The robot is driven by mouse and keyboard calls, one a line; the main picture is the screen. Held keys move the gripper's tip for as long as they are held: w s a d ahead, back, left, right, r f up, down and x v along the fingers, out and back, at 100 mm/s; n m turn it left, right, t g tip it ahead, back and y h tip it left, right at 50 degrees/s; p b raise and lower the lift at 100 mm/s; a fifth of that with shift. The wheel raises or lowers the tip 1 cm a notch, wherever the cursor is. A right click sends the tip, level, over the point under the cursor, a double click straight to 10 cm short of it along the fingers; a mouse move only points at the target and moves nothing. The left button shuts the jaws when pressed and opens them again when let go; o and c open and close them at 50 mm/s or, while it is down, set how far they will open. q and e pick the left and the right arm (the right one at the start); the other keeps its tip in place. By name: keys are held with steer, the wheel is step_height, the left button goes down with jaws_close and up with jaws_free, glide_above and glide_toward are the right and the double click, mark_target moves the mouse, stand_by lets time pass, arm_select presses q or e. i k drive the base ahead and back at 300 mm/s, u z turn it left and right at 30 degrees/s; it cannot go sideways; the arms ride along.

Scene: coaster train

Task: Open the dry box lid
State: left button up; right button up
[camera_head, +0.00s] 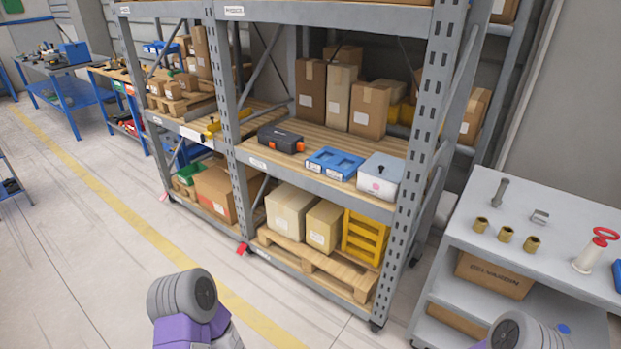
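A pale grey-white box (381,176) stands at the right end of the rack's middle shelf. Its lid is on and shut, with a small dark knob on top and a pink round mark on its front. A dark case (281,138) with orange latches lies shut further left on the same shelf. No label tells me for certain which is the dry box; the white one looks more like it. Parts of my arms show at the bottom edge, well in front of the rack, but neither gripper is in view.
A blue tray (334,163) lies just left of the white box. The rack's right post (420,165) stands close on its right. Tall cartons (340,97) stand behind. A grey cart (520,225) with brass parts is at the right. Floor is clear at left front.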

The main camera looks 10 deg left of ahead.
mark_target(390, 169)
steer(key=u, duration=0.45)
steer(key=k, duration=0.65)
steer(key=u, duration=1)
steer(key=i, duration=1.6)
steer(key=z, duration=1.45)
steer(key=i, duration=0.85)
steer(key=z, duration=0.85)
